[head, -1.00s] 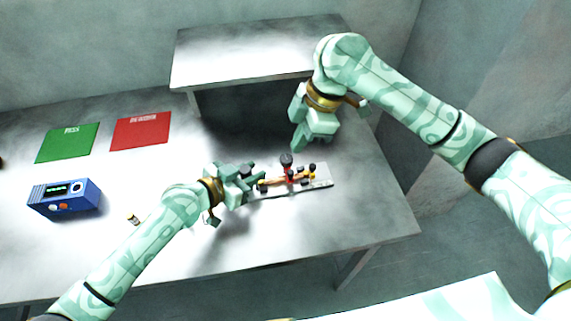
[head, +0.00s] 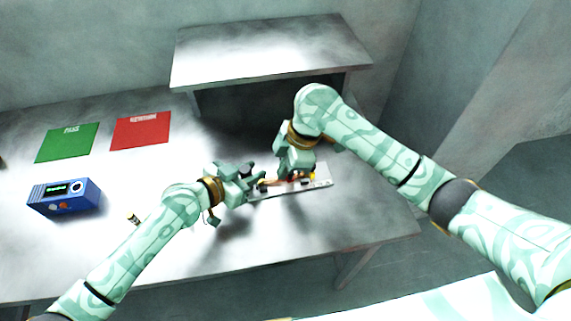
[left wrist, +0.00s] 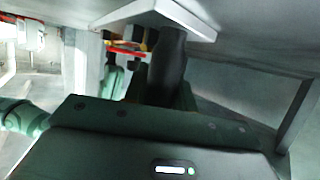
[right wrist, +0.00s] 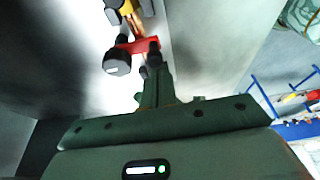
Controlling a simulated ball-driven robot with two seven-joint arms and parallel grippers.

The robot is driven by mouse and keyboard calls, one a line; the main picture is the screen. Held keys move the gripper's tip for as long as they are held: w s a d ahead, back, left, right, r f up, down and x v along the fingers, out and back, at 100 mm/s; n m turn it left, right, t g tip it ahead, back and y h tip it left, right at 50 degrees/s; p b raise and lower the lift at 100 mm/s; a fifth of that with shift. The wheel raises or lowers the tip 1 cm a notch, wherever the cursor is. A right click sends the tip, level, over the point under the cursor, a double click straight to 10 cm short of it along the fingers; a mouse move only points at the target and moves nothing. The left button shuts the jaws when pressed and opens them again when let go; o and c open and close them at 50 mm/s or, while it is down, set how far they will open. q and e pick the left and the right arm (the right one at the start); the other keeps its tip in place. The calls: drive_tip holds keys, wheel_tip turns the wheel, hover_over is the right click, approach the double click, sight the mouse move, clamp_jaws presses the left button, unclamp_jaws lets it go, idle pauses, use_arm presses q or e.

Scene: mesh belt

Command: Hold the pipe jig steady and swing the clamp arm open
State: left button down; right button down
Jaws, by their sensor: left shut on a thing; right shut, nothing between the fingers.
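The pipe jig is a pale plate (head: 321,181) on the metal table, with a copper-coloured pipe and yellow and black fittings on it. The plate also shows in the left wrist view (left wrist: 190,14). My left gripper (head: 254,184) is shut at the jig's left end, its dark fingers against the plate. The red clamp arm (right wrist: 146,45) and its black knob (right wrist: 117,62) show in the right wrist view. My right gripper (right wrist: 152,62) is shut and empty, its fingertips close beside the red arm; contact is unclear. In the head view the right gripper (head: 291,172) hides much of the jig.
A green mat (head: 67,145) and a red mat (head: 141,133) lie at the back left. A blue box with a display (head: 64,198) stands at the left, and a small cylinder (head: 133,219) lies nearer. A raised metal shelf (head: 265,50) stands behind the jig.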

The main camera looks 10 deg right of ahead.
sight(294, 177)
drive_tip(key=shift+d, duration=0.4)
idle(0.5)
drive_tip(key=shift+s+d, duration=0.1)
drive_tip(key=shift+d, duration=0.55)
drive_tip(key=shift+d+n, duration=0.3)
drive_tip(key=shift+n, duration=0.3)
drive_tip(key=shift+w+d, duration=0.35)
drive_tip(key=shift+d, duration=0.35)
drive_tip(key=shift+w+d+n+g, duration=0.25)
drive_tip(key=shift+n+g, duration=0.05)
drive_tip(key=shift+n, duration=0.2)
drive_tip(key=shift+w+d+n+g, duration=0.2)
drive_tip(key=shift+n, duration=0.4)
drive_tip(key=shift+w+d+n+g, duration=0.15)
drive_tip(key=shift+w+n+g, duration=0.05)
drive_tip(key=shift+n, duration=0.4)
drive_tip(key=shift+w+d, duration=0.3)
drive_tip(key=shift+w, duration=0.25)
drive_tip(key=shift+w+d, duration=0.15)
drive_tip(key=shift+w, duration=0.1)
